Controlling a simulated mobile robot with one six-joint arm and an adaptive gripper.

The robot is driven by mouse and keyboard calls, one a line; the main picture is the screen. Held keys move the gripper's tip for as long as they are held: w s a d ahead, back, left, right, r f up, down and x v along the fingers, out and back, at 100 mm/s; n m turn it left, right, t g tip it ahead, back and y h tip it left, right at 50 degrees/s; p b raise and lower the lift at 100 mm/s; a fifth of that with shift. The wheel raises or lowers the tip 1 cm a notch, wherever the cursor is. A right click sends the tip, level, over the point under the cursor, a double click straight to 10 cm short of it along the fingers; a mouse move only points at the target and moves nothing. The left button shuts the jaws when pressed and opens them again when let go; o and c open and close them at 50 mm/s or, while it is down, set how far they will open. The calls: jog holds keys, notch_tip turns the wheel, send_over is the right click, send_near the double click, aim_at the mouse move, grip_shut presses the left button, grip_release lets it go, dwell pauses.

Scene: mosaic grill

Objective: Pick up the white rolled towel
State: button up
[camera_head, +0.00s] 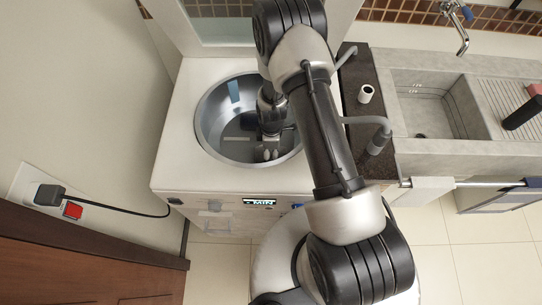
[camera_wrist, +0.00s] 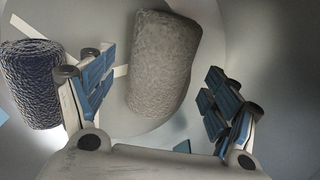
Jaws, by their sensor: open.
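The white rolled towel (camera_wrist: 163,62) looks pale grey and textured in the wrist view. It lies in the round metal basin (camera_head: 211,103), slightly tilted in the picture. My gripper (camera_wrist: 160,72) is open, with one blue-padded finger on each side of the towel's lower part. A gap shows between the towel and the right finger; the left finger is closer. I cannot tell how far the towel is beyond the fingertips. In the head view my gripper (camera_head: 270,143) is down inside the basin, and my arm hides part of the rim.
A dark blue rolled towel (camera_wrist: 31,84) lies left of my left finger, close to it. The basin's wall surrounds my gripper. A grey sink (camera_head: 425,105) and a dark counter with a small white cup-like object (camera_head: 366,93) stand to the right.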

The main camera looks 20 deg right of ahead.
aim_at(271, 151)
notch_tip(271, 151, down, 4)
jog(key=shift+w+r+b, duration=0.1)
jog(key=shift+r+b, duration=0.05)
jog(key=shift+b, duration=0.2)
jog(key=c, duration=1.2)
jog(key=shift+r, duration=0.1)
